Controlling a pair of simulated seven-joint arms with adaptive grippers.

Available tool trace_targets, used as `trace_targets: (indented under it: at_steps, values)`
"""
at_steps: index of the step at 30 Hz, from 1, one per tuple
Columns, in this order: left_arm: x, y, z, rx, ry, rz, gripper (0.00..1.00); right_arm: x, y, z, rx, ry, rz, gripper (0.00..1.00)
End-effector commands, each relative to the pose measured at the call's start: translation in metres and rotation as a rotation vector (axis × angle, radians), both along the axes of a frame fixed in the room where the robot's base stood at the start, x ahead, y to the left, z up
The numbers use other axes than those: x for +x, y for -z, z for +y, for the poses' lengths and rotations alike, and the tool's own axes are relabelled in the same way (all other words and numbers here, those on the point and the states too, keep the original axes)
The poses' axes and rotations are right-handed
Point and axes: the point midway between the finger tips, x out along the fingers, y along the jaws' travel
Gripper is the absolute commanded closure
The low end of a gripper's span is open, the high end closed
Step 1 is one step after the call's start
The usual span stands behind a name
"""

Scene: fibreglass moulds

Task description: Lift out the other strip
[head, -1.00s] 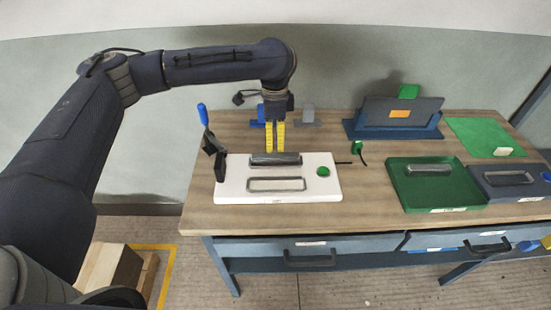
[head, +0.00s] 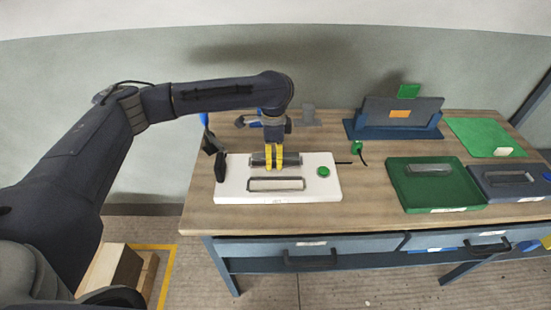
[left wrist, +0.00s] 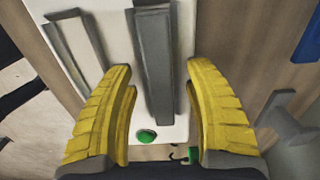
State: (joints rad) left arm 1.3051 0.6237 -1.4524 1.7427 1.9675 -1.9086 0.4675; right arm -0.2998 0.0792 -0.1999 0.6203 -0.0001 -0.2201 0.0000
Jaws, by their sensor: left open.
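A white base plate (head: 232,186) lies on the bench, holding a raised dark grey strip (head: 293,159) at its back and an outlined rectangular slot or frame (head: 276,184) in front. My left gripper (head: 274,166) is open, with its yellow fingers pointing down at the dark strip. In the left wrist view the grey strip (left wrist: 154,70) lies between the two open fingers, with a gap on each side. The rectangular frame (left wrist: 76,52) is left of it. Whether the fingers touch the plate is unclear. My right gripper is not in view.
A green button (head: 323,171) is on the plate's right side. A lever (head: 213,150) stands at its left edge. A green tray (head: 410,197) and a dark tray (head: 490,190) at the right each hold a metal piece. A tablet stand (head: 395,120) is behind.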

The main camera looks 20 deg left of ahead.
Motion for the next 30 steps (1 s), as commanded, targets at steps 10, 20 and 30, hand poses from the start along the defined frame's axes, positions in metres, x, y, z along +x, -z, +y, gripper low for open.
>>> trace_targets:
  at_steps: [10,20,30]
  values:
    - [0.0002,0.0005,0.0000,0.000,0.000,-0.001,0.55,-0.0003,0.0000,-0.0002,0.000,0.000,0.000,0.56]
    - [0.0002,0.0005,0.0001,0.000,0.000,-0.001,0.93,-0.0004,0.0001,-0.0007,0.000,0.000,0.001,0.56]
    - [0.0002,0.0005,0.0001,0.000,0.000,-0.001,1.00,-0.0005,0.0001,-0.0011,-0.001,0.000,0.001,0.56]
